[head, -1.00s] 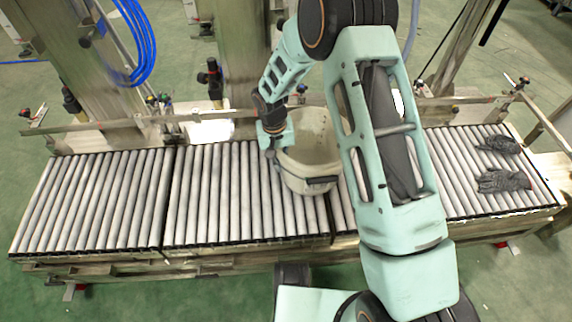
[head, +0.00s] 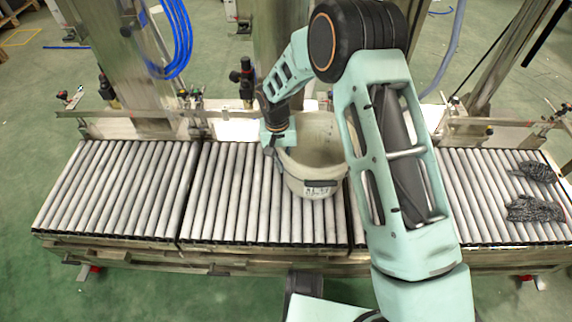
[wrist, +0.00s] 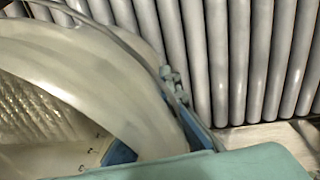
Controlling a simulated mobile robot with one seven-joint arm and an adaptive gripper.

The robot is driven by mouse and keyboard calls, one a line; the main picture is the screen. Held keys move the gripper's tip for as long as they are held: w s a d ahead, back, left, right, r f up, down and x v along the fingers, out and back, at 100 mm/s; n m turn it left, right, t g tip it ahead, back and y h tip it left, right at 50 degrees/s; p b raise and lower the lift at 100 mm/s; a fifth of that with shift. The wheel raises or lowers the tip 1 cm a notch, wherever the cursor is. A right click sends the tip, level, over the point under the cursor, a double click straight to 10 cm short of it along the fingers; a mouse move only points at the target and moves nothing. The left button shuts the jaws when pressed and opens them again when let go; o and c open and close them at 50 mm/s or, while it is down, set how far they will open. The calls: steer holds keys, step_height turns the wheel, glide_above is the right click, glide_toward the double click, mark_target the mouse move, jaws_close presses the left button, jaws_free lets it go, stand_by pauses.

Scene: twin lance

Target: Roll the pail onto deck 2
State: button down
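The pail (head: 305,182) is whitish, upright and open-topped, with a label on its front. In the head view it stands on the middle roller deck (head: 228,200), close to the seam with the right roller deck (head: 475,190). My gripper (head: 278,140) is at the pail's left rim. In the wrist view the pail's rim and wall (wrist: 150,105) fill the left side. Blue finger parts of my gripper (wrist: 160,145) show on both sides of the wall, but how tightly they close is hidden. My arm hides part of the pail's right side and the right deck's left end.
A left roller deck (head: 115,190) is bare. Dark grey gloves (head: 535,208) lie at the right end of the right deck. Steel posts, a rail (head: 160,118) and blue hoses (head: 178,45) stand behind the decks. The middle deck left of the pail is clear.

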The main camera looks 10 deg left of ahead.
steer(key=c, duration=2.1)
jaws_free()
